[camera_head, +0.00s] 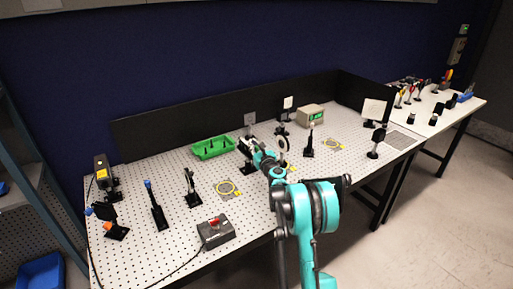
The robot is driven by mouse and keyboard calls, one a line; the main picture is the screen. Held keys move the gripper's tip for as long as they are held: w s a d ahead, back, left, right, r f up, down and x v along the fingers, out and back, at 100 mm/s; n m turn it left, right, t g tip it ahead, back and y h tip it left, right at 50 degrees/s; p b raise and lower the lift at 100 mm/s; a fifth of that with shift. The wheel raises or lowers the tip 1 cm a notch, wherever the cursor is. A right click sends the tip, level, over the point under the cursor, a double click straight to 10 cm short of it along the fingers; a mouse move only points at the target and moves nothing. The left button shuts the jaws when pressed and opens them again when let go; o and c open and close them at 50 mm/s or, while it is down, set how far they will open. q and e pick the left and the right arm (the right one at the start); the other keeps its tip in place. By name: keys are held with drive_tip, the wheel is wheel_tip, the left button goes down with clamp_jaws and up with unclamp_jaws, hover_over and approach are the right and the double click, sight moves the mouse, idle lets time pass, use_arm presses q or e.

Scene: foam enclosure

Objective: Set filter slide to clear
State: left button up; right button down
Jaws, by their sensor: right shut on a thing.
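My right arm reaches up over the table from the lower right. My right gripper (254,153) is at the middle of the perforated table, shut on a small dark part that I take to be the filter slide (245,146). The gripper and wrist hide much of this part, and it is too small to tell which slot or position it is in. My left gripper is not in view.
A round optic on a post (283,146) stands just right of the gripper. A green tray (211,147) lies to the left, and a grey box with a red switch (215,232) sits at the front edge. Several posts stand around.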

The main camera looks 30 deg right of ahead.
drive_tip(key=shift+w+r, duration=0.1)
drive_tip(key=c, duration=1.5)
unclamp_jaws()
drive_tip(key=shift+w, duration=0.1)
drive_tip(key=s, duration=0.4)
drive_tip(key=s+a, duration=0.1)
drive_tip(key=s, duration=0.7)
drive_tip(key=shift+a, duration=0.25)
